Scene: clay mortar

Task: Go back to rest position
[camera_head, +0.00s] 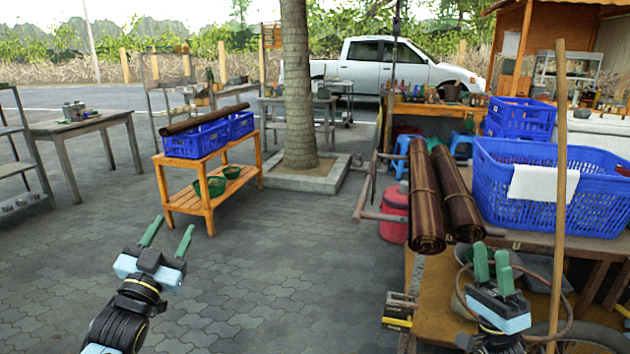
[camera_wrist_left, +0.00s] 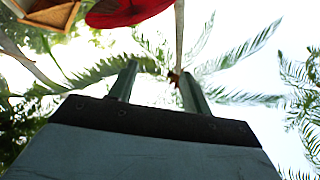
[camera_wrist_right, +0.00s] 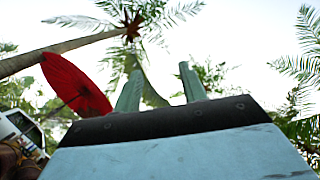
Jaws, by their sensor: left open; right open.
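My left gripper (camera_head: 168,240) is raised over the paved ground in the head view, pointing up, with its two green fingers apart and nothing between them. Its fingers (camera_wrist_left: 158,85) also show apart in the left wrist view, against sky and palm leaves. My right gripper (camera_head: 492,266) is at the lower right in the head view, in front of the wooden bench and near the rolled mats. Its fingers (camera_wrist_right: 160,88) stand apart and empty in the right wrist view.
A wooden bench (camera_head: 445,300) at the right bears rolled brown mats (camera_head: 427,200) and a blue crate (camera_head: 560,205). An upright wooden pole (camera_head: 560,130) stands close to my right gripper. A wooden rack (camera_head: 208,205) stands beyond my left gripper. The paving (camera_head: 280,270) between is clear.

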